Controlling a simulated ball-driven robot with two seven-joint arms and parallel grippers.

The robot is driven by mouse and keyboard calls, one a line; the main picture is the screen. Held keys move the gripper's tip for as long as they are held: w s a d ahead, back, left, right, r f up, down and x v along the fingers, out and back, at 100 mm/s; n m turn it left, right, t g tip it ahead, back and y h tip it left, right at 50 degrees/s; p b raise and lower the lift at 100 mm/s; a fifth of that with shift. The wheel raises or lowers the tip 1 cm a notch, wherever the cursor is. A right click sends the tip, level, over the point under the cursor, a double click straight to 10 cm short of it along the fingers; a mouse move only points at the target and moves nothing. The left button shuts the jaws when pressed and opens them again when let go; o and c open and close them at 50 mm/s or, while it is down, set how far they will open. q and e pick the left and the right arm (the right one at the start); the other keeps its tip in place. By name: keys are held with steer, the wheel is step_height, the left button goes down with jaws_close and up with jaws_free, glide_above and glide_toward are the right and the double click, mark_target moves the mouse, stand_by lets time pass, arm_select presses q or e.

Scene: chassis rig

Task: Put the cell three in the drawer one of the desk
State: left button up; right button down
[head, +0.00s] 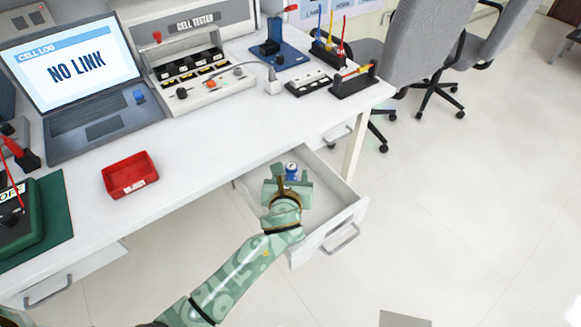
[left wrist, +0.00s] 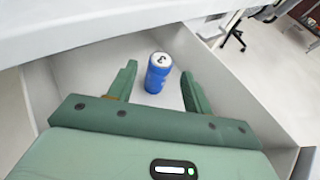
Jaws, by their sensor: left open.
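The cell three (left wrist: 157,75) is a blue cylinder with a white top marked 3. It stands upright inside the open desk drawer (head: 341,217); it also shows in the head view (head: 291,171). My left gripper (left wrist: 157,82) is over the drawer with its fingers apart, one on each side of the cell in the left wrist view. Clear gaps show between the cell and both fingers. In the head view my left gripper (head: 289,176) partly hides the cell and the drawer floor. My right gripper is not in view.
The white desk (head: 220,140) overhangs the drawer's back. On it are a laptop (head: 85,75), a cell tester (head: 200,70), a red tray (head: 130,174) and a black rack (head: 353,80). A shut drawer (head: 48,291) is at lower left. Chairs (head: 415,40) stand behind.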

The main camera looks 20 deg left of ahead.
arm_select(q)
steer(key=p+v, duration=0.2)
steer(key=v, duration=0.6)
steer(key=shift+p, duration=0.4)
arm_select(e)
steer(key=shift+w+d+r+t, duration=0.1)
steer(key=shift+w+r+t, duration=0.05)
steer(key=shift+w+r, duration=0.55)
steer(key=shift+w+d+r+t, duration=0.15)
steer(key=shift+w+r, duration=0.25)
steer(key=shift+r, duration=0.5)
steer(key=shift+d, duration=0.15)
arm_select(q)
steer(key=shift+r, duration=0.15)
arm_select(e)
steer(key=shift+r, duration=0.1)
